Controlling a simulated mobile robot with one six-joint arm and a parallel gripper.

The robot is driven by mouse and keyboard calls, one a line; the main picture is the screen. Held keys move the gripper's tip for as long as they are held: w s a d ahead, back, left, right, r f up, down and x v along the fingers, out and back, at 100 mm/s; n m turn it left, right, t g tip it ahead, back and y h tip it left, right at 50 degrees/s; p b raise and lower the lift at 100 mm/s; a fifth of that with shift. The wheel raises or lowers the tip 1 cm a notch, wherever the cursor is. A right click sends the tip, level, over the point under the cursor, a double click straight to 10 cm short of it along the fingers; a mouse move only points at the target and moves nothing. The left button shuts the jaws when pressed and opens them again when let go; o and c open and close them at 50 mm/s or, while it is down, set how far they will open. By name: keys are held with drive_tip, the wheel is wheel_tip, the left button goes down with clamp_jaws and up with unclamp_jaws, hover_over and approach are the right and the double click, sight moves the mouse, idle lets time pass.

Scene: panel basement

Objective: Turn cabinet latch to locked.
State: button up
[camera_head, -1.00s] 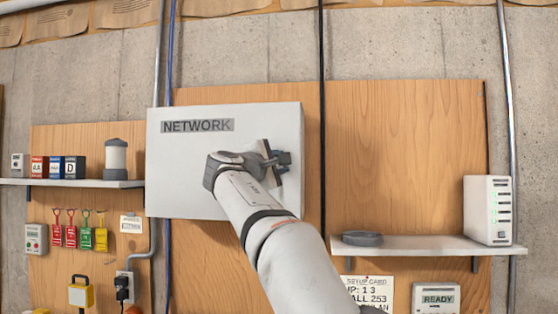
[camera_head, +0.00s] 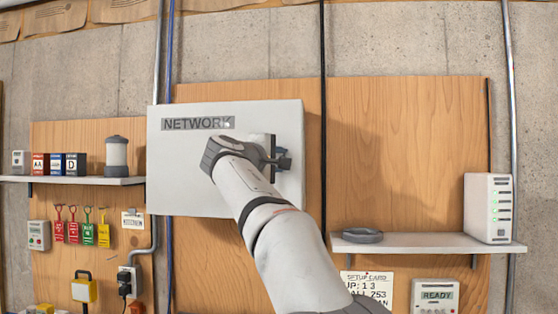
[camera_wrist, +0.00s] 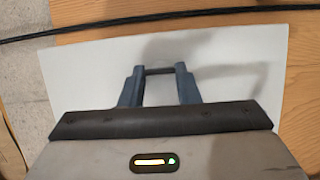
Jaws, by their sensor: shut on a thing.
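The white cabinet (camera_head: 178,178) labelled NETWORK hangs on the wooden board, its door shut. My gripper (camera_head: 277,158) is at the right side of the cabinet front, with the wrist coming in from below. In the wrist view, the two fingers of my gripper (camera_wrist: 159,73) stand against the pale cabinet face (camera_wrist: 90,75), with a short dark latch bar (camera_wrist: 159,70) held between their tips. In the head view the gripper hides most of the latch, so I cannot tell its exact angle.
A shelf at the left (camera_head: 75,181) holds small boxes and a lantern (camera_head: 118,156).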

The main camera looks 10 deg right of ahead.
drive_tip(key=o, duration=1)
drive_tip(key=b+v, duration=0.2)
drive_tip(key=v, duration=0.5)
drive_tip(key=shift+s+a+b, duration=0.2)
drive_tip(key=shift+s+b, duration=0.1)
drive_tip(key=shift+s, duration=0.05)
drive_tip(key=shift+f, duration=0.1)
